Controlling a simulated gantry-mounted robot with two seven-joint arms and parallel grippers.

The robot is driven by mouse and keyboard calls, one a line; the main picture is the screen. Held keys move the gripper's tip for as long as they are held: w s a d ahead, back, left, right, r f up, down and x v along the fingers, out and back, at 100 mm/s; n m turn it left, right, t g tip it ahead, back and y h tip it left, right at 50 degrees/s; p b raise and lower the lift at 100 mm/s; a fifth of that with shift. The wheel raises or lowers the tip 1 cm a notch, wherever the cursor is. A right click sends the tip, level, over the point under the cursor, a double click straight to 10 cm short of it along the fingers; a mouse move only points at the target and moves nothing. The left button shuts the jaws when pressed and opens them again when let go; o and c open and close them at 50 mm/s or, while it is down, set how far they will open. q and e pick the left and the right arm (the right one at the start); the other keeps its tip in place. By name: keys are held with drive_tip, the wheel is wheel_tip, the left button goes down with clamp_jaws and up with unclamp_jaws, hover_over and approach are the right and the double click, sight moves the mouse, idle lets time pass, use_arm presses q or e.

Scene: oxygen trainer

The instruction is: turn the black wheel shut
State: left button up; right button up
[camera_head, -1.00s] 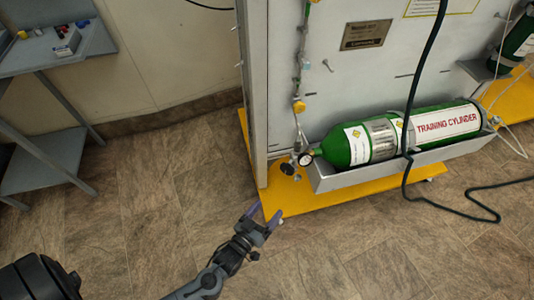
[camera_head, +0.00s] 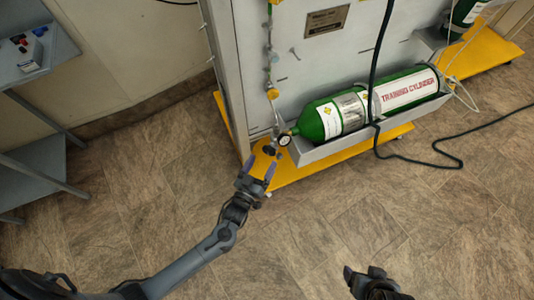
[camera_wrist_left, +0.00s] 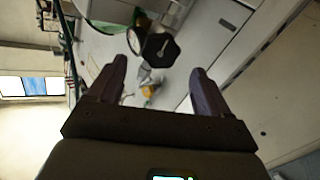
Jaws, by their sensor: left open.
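The black wheel (camera_head: 269,149) is a small dark knob at the neck end of the green training cylinder (camera_head: 322,123), beside a round gauge (camera_head: 284,140). In the left wrist view the wheel (camera_wrist_left: 160,50) is a dark, many-sided disc, just beyond and between the fingertips. My left gripper (camera_head: 259,167) is open and empty, its purple fingers pointing at the wheel, apparently with a small gap. It also shows in the left wrist view (camera_wrist_left: 159,68). My right gripper (camera_head: 364,274) is a dark shape at the bottom of the head view; its jaws are unclear.
The cylinder lies in a grey tray (camera_head: 360,136) on a grey panel above a yellow base (camera_head: 290,177). A dark hose (camera_head: 376,75) hangs in front of it. A grey shelf (camera_head: 30,75) with small items stands at left.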

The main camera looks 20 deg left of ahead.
sight(268, 152)
use_arm(q)
drive_tip(key=shift+w+d+b, duration=0.1)
drive_tip(key=shift+w+b, duration=0.7)
drive_tip(key=shift+w, duration=1.85)
drive_tip(key=c, duration=1)
drive_tip(key=shift+c, duration=0.2)
